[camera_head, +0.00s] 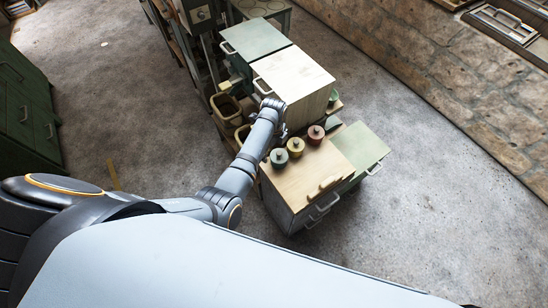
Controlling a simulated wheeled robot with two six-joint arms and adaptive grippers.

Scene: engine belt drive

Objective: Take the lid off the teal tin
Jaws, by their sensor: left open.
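The teal tin (278,158) stands upright with its lid on, near the left edge of a wooden-topped cabinet (300,178). It is the nearest of three small knobbed tins in a slanting row. My left gripper (284,131) is open and small in view. It is just beyond the teal tin, near the cabinet's back left corner, and appears apart from it. My left wrist partly hides the fingers. My right gripper is out of view.
A yellow tin (296,147) and a red tin (316,134) stand beside the teal one. A wooden block (325,187) lies at the cabinet top's front right. A white-topped cabinet (294,78) stands behind. Tan bins (226,108) are at left. The cabinet top's middle is clear.

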